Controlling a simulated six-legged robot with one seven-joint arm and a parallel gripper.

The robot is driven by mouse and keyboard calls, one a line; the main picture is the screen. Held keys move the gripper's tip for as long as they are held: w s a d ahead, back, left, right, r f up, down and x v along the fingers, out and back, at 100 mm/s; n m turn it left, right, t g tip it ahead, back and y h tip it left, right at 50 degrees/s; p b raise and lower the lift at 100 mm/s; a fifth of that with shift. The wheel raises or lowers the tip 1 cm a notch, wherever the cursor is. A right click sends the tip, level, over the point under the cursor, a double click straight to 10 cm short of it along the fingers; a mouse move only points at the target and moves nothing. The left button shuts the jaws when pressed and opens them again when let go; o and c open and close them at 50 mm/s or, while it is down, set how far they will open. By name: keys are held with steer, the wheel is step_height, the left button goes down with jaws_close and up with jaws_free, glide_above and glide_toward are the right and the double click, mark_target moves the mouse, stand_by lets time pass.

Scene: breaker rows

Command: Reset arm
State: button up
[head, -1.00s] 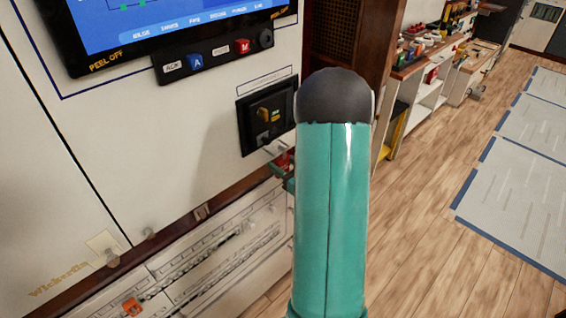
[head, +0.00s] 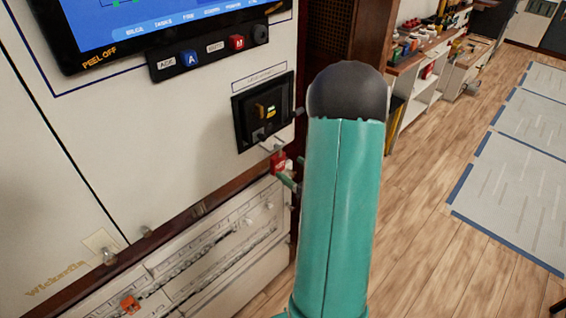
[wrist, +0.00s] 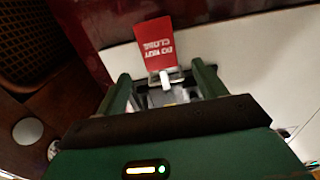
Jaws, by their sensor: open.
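My teal arm with its dark rounded joint fills the middle of the head view and hides most of what is behind it. In the wrist view my gripper (wrist: 161,74) is open, with its two green fingers apart. A red tag reading "DO NOT CLOSE" (wrist: 155,42) lies just beyond the fingertips, with a small white piece below it, between the fingers. I cannot tell whether either finger touches them. In the head view the red tag (head: 279,163) shows below the black breaker unit (head: 264,111), close to a green part of my gripper.
A white cabinet carries a blue screen (head: 170,18), with a blue button (head: 190,59) and a red button (head: 237,42) below it. A lower white panel (head: 215,255) has rows of small parts and an orange piece (head: 130,304). Wooden floor (head: 430,260) is open at right.

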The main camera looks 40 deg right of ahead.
steer(key=s, duration=0.7)
steer(key=shift+s+d, duration=0.1)
